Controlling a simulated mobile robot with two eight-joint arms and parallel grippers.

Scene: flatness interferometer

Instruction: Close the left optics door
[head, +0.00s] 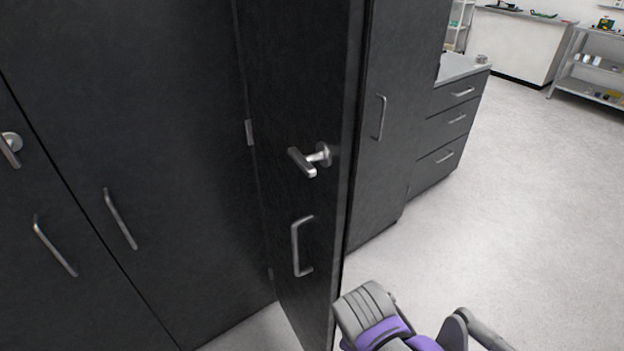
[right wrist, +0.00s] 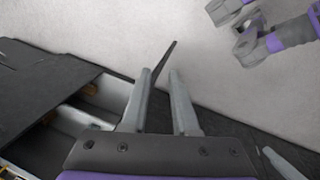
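A dark grey door (head: 290,90) stands swung open from the cabinet front in the head view, seen at a steep angle. Its face carries a silver lever handle (head: 310,160) and a D-shaped pull (head: 301,246). A hinge (head: 249,132) shows along its left side. In the right wrist view my right gripper (right wrist: 159,73) has its two fingers apart, and a thin dark strip runs behind and between their tips; I cannot tell whether they touch it. The head view does not show my right gripper. I see no left gripper in either view.
Closed dark cabinet doors with pulls (head: 120,219) fill the left. A tall cabinet (head: 405,100) and a drawer unit (head: 455,120) stand right of the open door. Pale floor (head: 510,220) is clear at right. The wrist view shows a pale compartment (right wrist: 105,98) at left.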

